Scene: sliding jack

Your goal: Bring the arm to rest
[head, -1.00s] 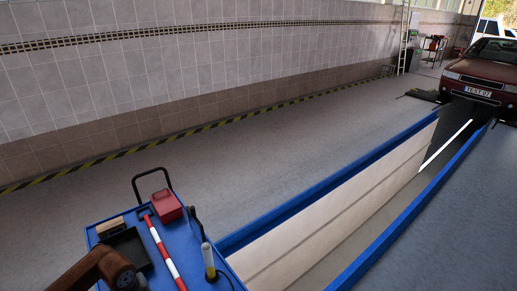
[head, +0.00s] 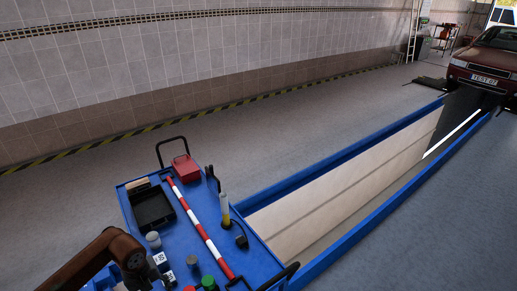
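My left arm (head: 105,255) comes in from the lower left, reddish brown, over the near left edge of the blue cart. Its rounded joint shows near the cart's tools, but I cannot make out its fingertips. My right arm and gripper are not in view. The blue cart (head: 262,262) stands at the lower middle, beside the pit.
On the cart are a black tray (head: 152,209), a red box (head: 186,168), a red-and-white striped bar (head: 201,228) and a yellow-and-clear lamp (head: 225,210). The long pit has blue edges (head: 322,171). A red car (head: 488,62) stands at its far end. The floor along the wall is clear.

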